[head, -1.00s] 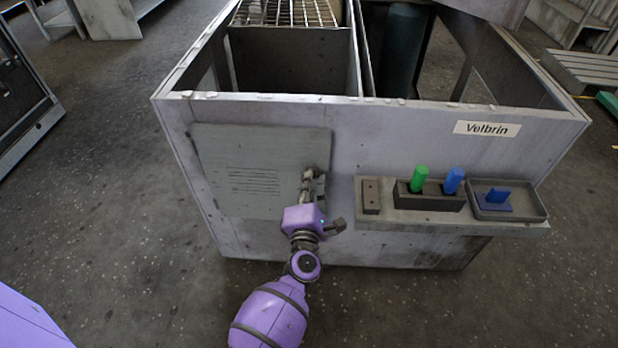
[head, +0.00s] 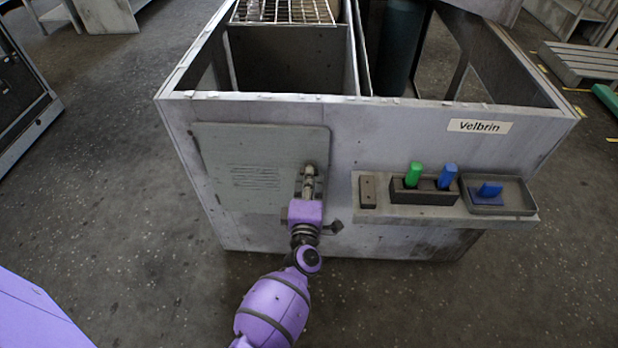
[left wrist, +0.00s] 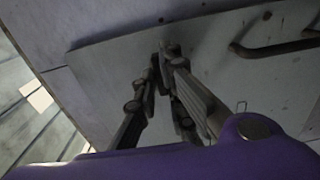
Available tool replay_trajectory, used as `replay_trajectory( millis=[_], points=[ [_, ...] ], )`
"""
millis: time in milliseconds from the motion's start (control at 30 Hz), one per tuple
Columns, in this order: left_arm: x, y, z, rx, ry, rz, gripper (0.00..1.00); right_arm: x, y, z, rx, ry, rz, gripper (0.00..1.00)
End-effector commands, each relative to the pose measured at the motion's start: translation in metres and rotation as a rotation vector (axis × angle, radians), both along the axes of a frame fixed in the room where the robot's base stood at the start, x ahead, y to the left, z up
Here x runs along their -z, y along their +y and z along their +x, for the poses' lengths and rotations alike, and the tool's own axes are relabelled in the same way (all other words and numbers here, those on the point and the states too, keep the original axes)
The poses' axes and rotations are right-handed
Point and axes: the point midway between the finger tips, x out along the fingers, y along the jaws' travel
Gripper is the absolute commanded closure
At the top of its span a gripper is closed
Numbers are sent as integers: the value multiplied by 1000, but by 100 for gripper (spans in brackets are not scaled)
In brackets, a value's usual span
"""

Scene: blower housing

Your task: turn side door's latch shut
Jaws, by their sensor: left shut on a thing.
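The side door (head: 250,165) is a flat grey panel with slots, lying flush with the front of the grey housing (head: 400,140). My left gripper (head: 310,172) is at the door's right edge, its fingers closed together on the latch. The latch is small and mostly hidden by the fingers, so I cannot tell its exact angle. In the left wrist view the fingertips (left wrist: 165,55) meet on a small dark piece against the door panel (left wrist: 110,60). My right gripper is in neither view.
A ledge (head: 400,213) right of the door holds a dark block with green (head: 414,174) and blue (head: 447,176) pegs, and a tray (head: 523,207) with a blue piece. A dark bar handle (left wrist: 270,48) shows in the left wrist view. Floor in front is clear.

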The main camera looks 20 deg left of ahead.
Motion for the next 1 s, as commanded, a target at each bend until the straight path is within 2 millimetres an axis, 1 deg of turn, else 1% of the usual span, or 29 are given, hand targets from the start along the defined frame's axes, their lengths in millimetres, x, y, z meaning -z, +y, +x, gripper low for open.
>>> replay_trajectory(
  millis=[200, 233, 367, 667, 767, 867, 1000],
  points=[
    [0, 0, 0, 0, 0, 3, 100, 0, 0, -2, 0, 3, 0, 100],
    [0, 0, 0, 0, 0, 3, 89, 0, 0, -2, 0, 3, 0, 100],
    [0, 0, 0, 0, 0, 2, 72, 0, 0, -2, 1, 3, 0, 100],
    [0, 0, 0, 0, 0, 1, 72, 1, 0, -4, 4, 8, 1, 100],
    [1, -1, -6, 0, 1, 0, 72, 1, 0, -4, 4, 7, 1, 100],
    [2, -5, -20, -1, 3, -1, 72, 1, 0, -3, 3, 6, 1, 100],
    [2, -13, -48, 0, 3, 0, 72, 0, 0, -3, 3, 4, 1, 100]
  ],
)
